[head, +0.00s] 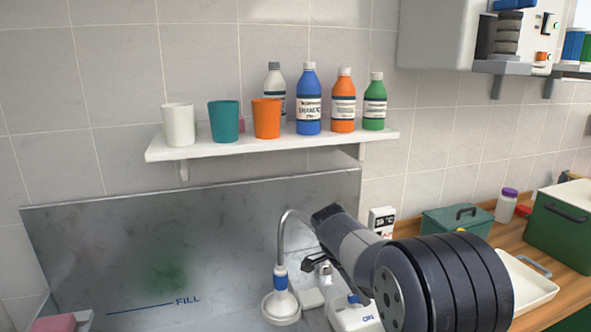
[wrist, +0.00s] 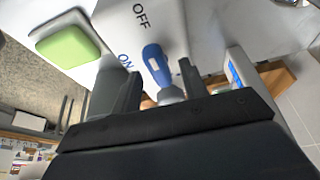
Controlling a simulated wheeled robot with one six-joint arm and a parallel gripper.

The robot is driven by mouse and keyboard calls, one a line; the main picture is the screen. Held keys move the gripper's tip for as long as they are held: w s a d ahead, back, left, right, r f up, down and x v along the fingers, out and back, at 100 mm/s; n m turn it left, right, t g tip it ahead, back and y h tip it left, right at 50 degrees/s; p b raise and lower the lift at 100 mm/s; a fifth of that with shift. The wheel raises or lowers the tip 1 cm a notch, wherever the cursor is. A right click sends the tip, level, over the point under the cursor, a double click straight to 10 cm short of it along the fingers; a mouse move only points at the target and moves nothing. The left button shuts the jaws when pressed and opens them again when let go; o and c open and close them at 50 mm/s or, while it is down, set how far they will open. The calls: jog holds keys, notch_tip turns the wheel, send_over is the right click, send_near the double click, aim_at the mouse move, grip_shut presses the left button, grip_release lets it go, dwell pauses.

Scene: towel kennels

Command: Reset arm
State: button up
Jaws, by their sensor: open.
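My arm (head: 345,240) reaches over the steel basin area in the head view. In the wrist view my gripper (wrist: 160,68) has its two dark fingers apart. A blue-handled lever (wrist: 156,64) shows between and beyond the fingers, on a white panel (wrist: 185,25) marked OFF and ON. I cannot tell if a finger touches the lever. In the head view the white lever box (head: 352,317) shows at the bottom, partly behind my arm, with some blue on it.
A curved tap (head: 285,225) with a white and blue spray head (head: 281,304) stands left of my arm. A wall shelf (head: 270,147) holds cups and bottles above. A green box (head: 457,220) and a white tray (head: 528,286) are on the wooden counter at right.

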jog(key=v, duration=1)
jog(key=x, duration=1)
jog(key=shift+d+f, duration=0.1)
jog(key=shift+f, duration=0.15)
jog(key=shift+s+r+n+t, duration=0.15)
jog(key=shift+n+t, duration=0.15)
jog(key=shift+n, duration=0.7)
jog(key=n+t+y+p, duration=0.1)
jog(key=n, duration=0.2)
jog(key=shift+r+p, duration=0.1)
jog(key=shift+p, duration=0.3)
jog(key=shift+n+t+y+p, duration=0.3)
jog(key=shift+n+y+p, duration=0.2)
jog(key=shift+n+p, duration=0.65)
jog(key=shift+n+b, duration=0.3)
jog(key=shift+n, duration=0.05)
jog(key=shift+s+d+f, duration=0.1)
jog(key=shift+f, duration=0.1)
